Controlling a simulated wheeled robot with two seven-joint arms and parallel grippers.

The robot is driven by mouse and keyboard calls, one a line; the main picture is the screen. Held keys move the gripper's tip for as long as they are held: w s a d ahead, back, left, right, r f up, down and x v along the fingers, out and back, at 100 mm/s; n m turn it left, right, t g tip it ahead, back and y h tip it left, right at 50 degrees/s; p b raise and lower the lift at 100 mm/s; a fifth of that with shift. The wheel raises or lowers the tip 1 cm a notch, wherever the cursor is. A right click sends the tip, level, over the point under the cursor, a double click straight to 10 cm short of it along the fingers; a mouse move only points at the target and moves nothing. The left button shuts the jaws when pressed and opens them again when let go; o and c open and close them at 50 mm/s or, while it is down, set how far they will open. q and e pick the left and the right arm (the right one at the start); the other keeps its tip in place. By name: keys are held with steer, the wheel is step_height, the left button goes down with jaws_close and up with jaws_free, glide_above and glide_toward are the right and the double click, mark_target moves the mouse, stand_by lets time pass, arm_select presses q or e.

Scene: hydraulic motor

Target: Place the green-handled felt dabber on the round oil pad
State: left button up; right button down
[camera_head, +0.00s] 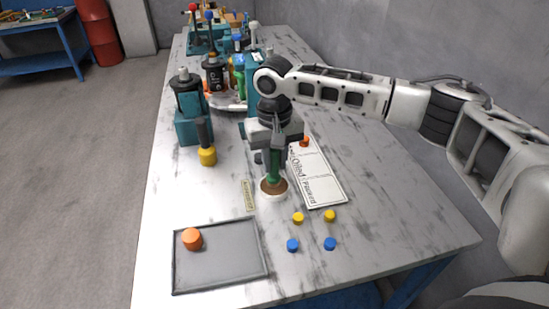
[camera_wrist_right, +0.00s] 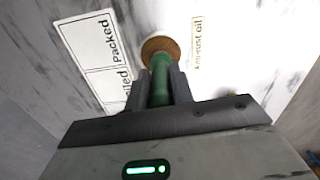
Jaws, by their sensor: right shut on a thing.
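My right gripper (camera_head: 273,152) is shut on the green-handled felt dabber (camera_head: 274,172) and holds it upright, handle between the fingers. The green handle (camera_wrist_right: 160,84) also shows between the fingers in the right wrist view. The round oil pad (camera_head: 267,194) is brown with a pale rim, directly below the dabber. In the wrist view a brown round face (camera_wrist_right: 156,44) shows at the handle's far end. The dabber's felt end is hard to separate from the pad, so I cannot tell whether they touch. My left gripper is out of view.
An oil label (camera_head: 248,195) lies left of the pad, and a white card marked Oiled and Packed (camera_head: 322,188) lies right. Yellow and blue caps (camera_head: 298,218) lie in front. A grey tray (camera_head: 225,272) holds an orange cap (camera_head: 192,238). Teal fixtures (camera_head: 190,128) stand behind.

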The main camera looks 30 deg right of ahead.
steer(key=shift+f, duration=0.1)
steer(key=c, duration=1.2)
jaws_free()
step_height(320, 180, up, 12)
steer(key=shift+w+r, duration=0.1)
steer(key=shift+r, duration=0.05)
